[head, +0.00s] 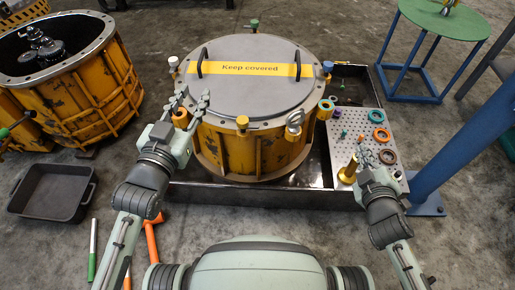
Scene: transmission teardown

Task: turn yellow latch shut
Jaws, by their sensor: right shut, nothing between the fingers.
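The yellow drum (243,147) has a grey lid (245,103) with a yellow "Keep covered" band. Knobbed latches ring its rim. I cannot tell from this view whether either is turned shut. My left gripper (191,97) is open at the left front rim, its fingers just above and beside the yellow-orange latch; I cannot tell whether they touch it. My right gripper (363,145) is shut and empty over the perforated plate, right of the drum.
The perforated plate (391,116) holds coloured rings beside a yellow post (348,171). A blue post (458,150) stands right. An open drum (88,91) and black tray (48,190) are left.

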